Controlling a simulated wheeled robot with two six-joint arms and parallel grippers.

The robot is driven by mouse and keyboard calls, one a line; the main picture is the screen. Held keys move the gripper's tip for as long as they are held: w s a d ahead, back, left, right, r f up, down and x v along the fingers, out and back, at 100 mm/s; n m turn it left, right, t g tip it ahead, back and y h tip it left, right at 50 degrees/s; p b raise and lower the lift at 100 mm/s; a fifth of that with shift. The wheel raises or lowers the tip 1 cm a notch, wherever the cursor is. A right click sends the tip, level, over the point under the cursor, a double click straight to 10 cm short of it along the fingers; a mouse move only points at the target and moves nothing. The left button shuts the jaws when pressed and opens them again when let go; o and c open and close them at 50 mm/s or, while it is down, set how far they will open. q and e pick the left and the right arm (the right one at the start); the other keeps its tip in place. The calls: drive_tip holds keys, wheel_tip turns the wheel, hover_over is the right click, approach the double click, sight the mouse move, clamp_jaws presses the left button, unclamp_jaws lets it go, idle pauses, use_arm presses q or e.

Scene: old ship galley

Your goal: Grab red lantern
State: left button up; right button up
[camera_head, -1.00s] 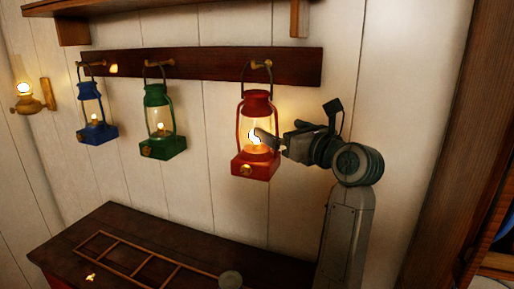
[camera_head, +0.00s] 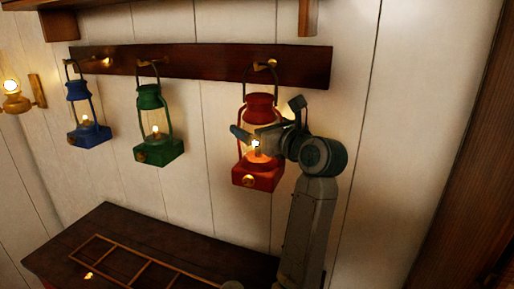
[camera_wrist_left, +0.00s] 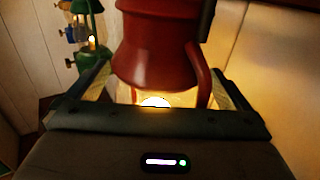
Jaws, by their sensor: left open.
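The red lantern (camera_head: 258,180) hangs by its wire handle from a brass hook on the dark wooden rail, its flame lit. My left gripper (camera_head: 246,138) is open at the lantern's glass, and its arm rises on the lantern's right. In the left wrist view, the red lantern's top (camera_wrist_left: 158,45) sits between the two spread fingers of my left gripper (camera_wrist_left: 162,82). Gaps show beside the top; contact lower down is hidden. My right gripper is in neither view.
A green lantern (camera_head: 158,152) and a blue lantern (camera_head: 89,135) hang further left on the rail (camera_head: 210,62). A lit wall lamp (camera_head: 18,102) is at far left. Below stands a dark table (camera_head: 110,225) with a wooden divider frame (camera_head: 140,277). The wall right of my arm is bare.

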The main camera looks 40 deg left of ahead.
use_arm(q)
drive_tip(key=shift+w+a+f, duration=0.3)
drive_tip(key=shift+a, duration=0.1)
drive_tip(key=shift+s+d+r, duration=0.4)
drive_tip(key=shift+s+d, duration=0.1)
drive_tip(key=c, duration=0.6)
drive_tip(key=shift+d, duration=0.1)
drive_tip(key=c, duration=0.4)
drive_tip(key=shift+w+a+f, duration=0.1)
drive_tip(key=shift+a, duration=0.1)
drive_tip(key=c, duration=0.7)
drive_tip(key=shift+c, duration=1.2)
